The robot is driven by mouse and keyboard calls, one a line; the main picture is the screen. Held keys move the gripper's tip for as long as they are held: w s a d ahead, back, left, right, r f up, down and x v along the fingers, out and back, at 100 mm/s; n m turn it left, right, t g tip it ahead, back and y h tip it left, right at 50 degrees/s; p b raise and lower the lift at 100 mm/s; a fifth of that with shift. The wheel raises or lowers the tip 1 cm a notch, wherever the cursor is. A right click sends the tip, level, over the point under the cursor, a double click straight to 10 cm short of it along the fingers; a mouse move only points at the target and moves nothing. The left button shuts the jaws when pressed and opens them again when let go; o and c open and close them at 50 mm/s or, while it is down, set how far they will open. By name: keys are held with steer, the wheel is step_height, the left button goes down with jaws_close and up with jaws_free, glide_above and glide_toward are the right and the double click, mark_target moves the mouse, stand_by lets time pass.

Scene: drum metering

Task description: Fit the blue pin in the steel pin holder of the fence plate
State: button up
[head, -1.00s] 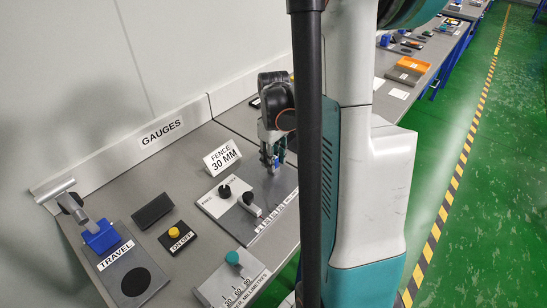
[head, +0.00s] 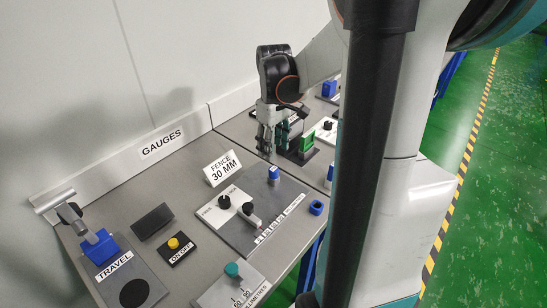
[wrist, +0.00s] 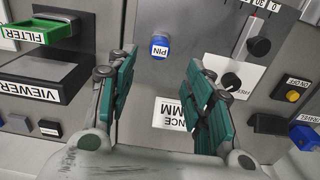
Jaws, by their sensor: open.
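The blue pin (head: 274,173) stands upright at the far right corner of the grey fence plate (head: 240,238). In the wrist view the pin (wrist: 160,46), with a white PIN label, sits on the plate (wrist: 195,25) and nothing grips it. The steel holder is not clearly seen; the pin hides its spot. My gripper (head: 279,145) is open and empty, beyond the pin in the head view. In the wrist view its two green-padded fingers (wrist: 162,65) are spread wide, with the pin between and beyond the tips.
The FENCE 30 MM sign (head: 222,168) stands behind the plate. The plate carries a black knob (head: 224,202) and a slider (head: 250,210). The black VIEWER unit with a green FILTER (wrist: 38,32) is close to my gripper.

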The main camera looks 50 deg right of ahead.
steer(key=shift+r, duration=1.35)
